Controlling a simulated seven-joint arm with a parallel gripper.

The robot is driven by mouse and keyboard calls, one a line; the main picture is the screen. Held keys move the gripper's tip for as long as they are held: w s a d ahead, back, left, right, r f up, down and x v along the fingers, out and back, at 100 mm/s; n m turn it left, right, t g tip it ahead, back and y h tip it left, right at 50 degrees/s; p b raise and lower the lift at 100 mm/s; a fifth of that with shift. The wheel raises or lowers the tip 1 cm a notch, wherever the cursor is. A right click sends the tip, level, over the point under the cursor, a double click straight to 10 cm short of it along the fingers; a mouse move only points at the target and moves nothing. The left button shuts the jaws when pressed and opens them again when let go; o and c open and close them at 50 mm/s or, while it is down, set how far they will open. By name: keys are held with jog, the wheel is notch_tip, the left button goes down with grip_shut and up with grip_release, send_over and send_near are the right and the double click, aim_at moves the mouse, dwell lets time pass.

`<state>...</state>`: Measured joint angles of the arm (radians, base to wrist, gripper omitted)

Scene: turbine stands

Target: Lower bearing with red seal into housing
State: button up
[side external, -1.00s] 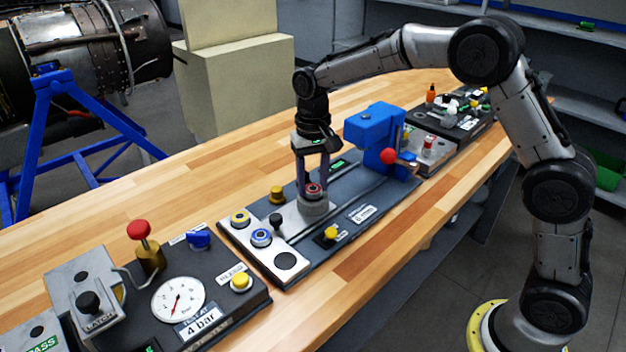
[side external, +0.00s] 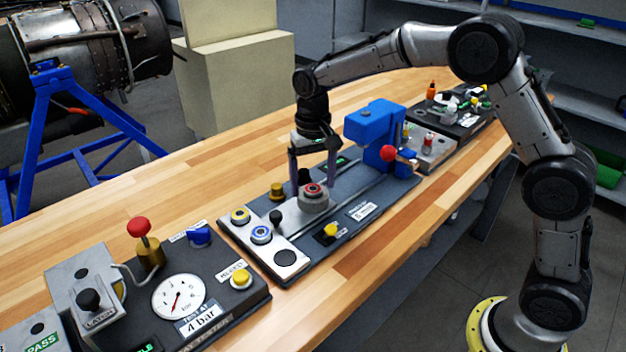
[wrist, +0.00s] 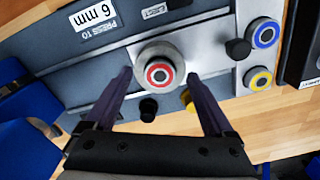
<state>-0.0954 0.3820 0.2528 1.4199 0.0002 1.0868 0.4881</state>
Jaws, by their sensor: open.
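The bearing with the red seal (side external: 314,190) sits in the top of the round grey housing (side external: 314,206). In the wrist view, the gripper (wrist: 159,77) has a clear gap between each fingertip and the bearing, and holds nothing.
A yellow-sealed bearing (side external: 240,215) and a blue-sealed bearing (side external: 261,235) sit on the light plate near an empty round spot (side external: 285,258). A black knob (side external: 275,218) stands close left of the housing. A blue press (side external: 374,130) with a red-knobbed lever stands to the right.

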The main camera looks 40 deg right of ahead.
jog(key=shift+r, duration=3.5)
jog(key=shift+r, duration=0.15)
notch_tip(320, 180, up, 7)
jog(key=t, duration=0.2)
send_over(313, 188)
jog(key=s+d, duration=0.1)
jog(key=s, duration=0.3)
jog(key=s+d+r+t, duration=0.1)
jog(key=s+d+r, duration=0.1)
jog(key=s+r, duration=0.5)
jog(key=s+f+n+t, duration=0.1)
jog(key=s+f, duration=0.4)
jog(key=s, duration=0.5)
jog(key=s+d+f+n+t, duration=0.1)
jog(key=s+f+n, duration=0.2)
jog(key=s+f, duration=0.3)
jog(key=s, duration=0.3)
jog(key=shift+s+d+f+n+t, duration=0.2)
jog(key=shift+s+f+n+t, duration=0.05)
jog(key=shift+s+n+t, duration=0.1)
